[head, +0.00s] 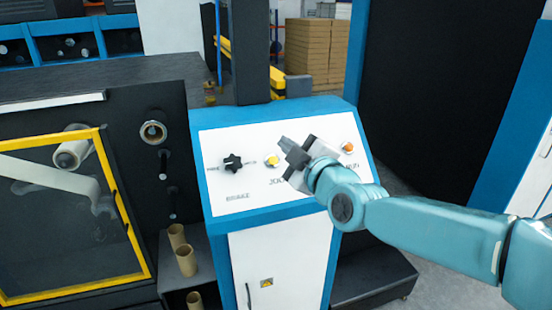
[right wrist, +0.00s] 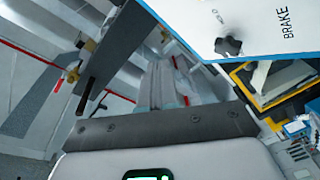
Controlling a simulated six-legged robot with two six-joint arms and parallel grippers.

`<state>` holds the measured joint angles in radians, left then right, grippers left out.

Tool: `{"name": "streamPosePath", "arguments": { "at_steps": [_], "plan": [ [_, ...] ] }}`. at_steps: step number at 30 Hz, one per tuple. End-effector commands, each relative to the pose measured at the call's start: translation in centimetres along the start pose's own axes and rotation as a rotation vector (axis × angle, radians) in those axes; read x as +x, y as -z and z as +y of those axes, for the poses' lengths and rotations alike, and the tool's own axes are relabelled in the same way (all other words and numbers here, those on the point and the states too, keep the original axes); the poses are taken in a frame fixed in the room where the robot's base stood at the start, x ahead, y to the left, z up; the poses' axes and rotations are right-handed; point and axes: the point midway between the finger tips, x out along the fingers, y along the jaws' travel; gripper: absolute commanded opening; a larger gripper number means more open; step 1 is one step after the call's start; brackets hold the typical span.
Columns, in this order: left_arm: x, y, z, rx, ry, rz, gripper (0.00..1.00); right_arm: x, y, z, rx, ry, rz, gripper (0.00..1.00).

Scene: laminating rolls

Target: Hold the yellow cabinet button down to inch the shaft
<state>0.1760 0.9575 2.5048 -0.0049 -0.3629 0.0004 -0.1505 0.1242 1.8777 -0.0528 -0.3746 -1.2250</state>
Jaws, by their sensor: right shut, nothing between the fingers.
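The yellow button (head: 271,161) sits on the white sloped panel (head: 225,185) of the blue cabinet, above a partly covered label. My right gripper (head: 286,145) is shut and empty. In the head view its tips are just above and right of the yellow button; I cannot tell whether they touch the panel. In the right wrist view my gripper (right wrist: 165,85) points past the panel's edge, and the yellow button does not show. My left gripper is not in view.
A black knob (head: 233,162) is left of the button; it also shows in the right wrist view (right wrist: 229,46), near the word BRAKE. An orange button (head: 347,147) is at the panel's right. A yellow-framed window (head: 120,200) and cardboard tubes (head: 186,260) are at the left.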

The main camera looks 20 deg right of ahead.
Motion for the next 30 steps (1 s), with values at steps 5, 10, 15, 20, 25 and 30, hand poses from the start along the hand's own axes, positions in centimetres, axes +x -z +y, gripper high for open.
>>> {"name": "streamPosePath", "arguments": {
  "at_steps": [5,10,15,20,25,30],
  "plan": [
    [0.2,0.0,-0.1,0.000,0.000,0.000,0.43,0.3,-0.2,-0.3,0.000,0.000,0.000,0.00],
    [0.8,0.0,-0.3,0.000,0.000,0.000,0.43,1.6,-1.3,-1.3,0.000,0.002,-0.001,0.00],
    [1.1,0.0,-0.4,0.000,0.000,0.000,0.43,3.5,-2.7,-2.4,0.000,0.001,-0.002,0.00],
    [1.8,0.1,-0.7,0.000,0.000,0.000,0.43,5.0,-4.0,-3.6,0.001,0.000,-0.001,0.00],
    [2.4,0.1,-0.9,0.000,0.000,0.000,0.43,6.0,-4.7,-4.1,0.000,-0.001,0.000,0.00],
    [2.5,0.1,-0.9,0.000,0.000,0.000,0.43,6.4,-4.8,-4.3,0.000,0.000,0.000,0.00]
  ]
}}
